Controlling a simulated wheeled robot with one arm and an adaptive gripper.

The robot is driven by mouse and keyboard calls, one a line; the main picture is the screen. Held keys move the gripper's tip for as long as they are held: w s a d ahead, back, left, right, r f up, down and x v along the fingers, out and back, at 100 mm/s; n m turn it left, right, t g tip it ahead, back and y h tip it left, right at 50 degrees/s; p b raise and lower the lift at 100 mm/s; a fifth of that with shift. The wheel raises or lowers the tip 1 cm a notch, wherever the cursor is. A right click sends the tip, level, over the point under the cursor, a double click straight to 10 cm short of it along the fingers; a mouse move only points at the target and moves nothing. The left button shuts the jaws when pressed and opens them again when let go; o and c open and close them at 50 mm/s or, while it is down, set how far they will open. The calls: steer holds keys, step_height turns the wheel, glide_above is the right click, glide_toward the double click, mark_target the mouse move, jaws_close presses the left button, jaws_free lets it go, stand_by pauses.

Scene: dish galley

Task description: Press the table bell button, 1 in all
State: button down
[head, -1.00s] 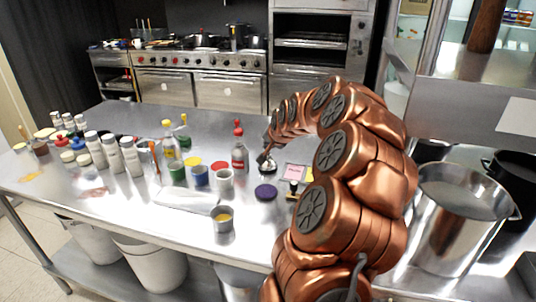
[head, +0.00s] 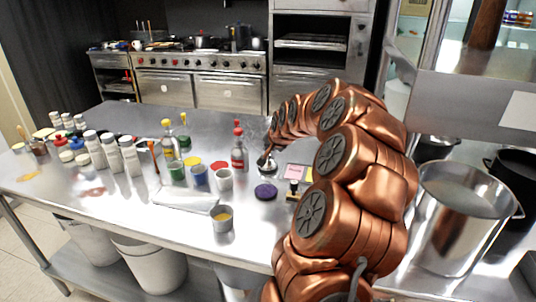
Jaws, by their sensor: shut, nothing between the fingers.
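The table bell (head: 267,169) is a small silver dome on the steel table, just right of a red-capped bottle. My copper arm arches over from the right and its gripper (head: 264,160) points down at the top of the bell. The gripper is shut and empty. Its tips are at or just above the bell's button; I cannot tell whether they touch. The button itself is hidden behind the fingertips.
A red-capped bottle (head: 239,152) stands close left of the gripper. A purple disc (head: 265,191), a dark-handled stamp (head: 293,189) and a pink note (head: 298,171) lie nearby. Several paint jars and bottles fill the left. A large steel pot (head: 458,220) stands at right.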

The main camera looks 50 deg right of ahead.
steer(key=shift+f+b, duration=0.35)
steer(key=shift+f, duration=0.1)
stand_by(0.4)
steer(key=shift+r, duration=0.95)
steer(key=shift+r, duration=0.1)
steer(key=shift+r+p, duration=0.35)
steer(key=shift+r, duration=2.1)
steer(key=shift+a, duration=0.1)
